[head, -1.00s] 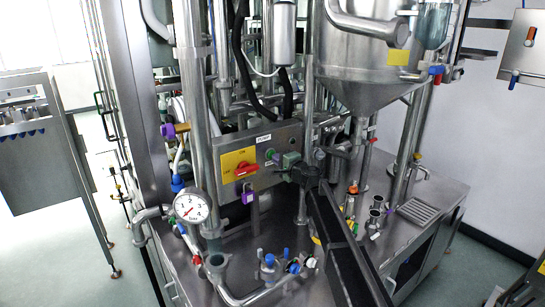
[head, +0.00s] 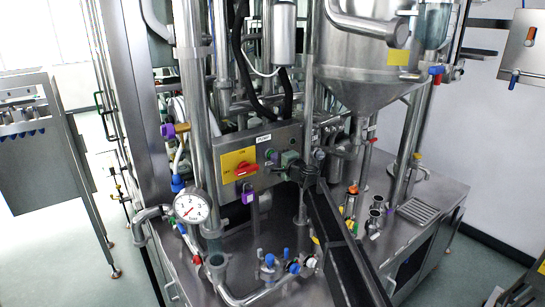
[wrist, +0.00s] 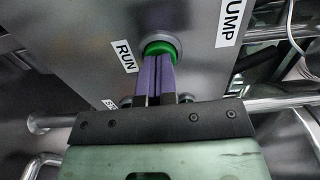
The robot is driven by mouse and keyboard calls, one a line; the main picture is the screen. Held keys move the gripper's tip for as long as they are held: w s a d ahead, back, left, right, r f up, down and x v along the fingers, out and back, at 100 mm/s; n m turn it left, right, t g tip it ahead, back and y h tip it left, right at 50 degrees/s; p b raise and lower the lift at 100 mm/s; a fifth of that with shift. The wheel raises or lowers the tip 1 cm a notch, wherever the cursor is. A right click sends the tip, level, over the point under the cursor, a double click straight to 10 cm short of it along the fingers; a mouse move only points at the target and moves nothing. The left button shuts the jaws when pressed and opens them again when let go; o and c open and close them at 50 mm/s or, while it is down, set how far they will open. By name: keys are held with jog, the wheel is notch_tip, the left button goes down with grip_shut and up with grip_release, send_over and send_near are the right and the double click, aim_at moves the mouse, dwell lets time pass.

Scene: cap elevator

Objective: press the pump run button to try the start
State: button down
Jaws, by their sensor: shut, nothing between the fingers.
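The green run button (wrist: 160,47) sits on the grey panel beside the label RUN (wrist: 125,56) in the wrist view. My gripper (wrist: 158,62) is shut and empty, its two purple fingers side by side. The fingertips overlap the button's lower part, and its upper rim shows above them. I cannot tell whether they touch it or whether it is pushed in. In the head view my gripper (head: 274,158) is at the right part of the control box (head: 290,133), below the PUMP label (head: 264,139), and the button is too small to make out clearly.
A red rotary switch (head: 246,170) on a yellow plate is left of my gripper, with a purple padlock (head: 249,195) below. A pressure gauge (head: 191,207) stands further left. A vertical pipe (head: 307,100) and a steel hopper (head: 365,75) are close on the right.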

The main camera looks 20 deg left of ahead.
jog(key=shift+w+a, duration=0.1)
jog(key=shift+a, duration=0.1)
jog(key=shift+w+a, duration=0.1)
dwell(0.4)
jog(key=v, duration=0.5)
dwell(0.4)
jog(key=shift+s, duration=0.2)
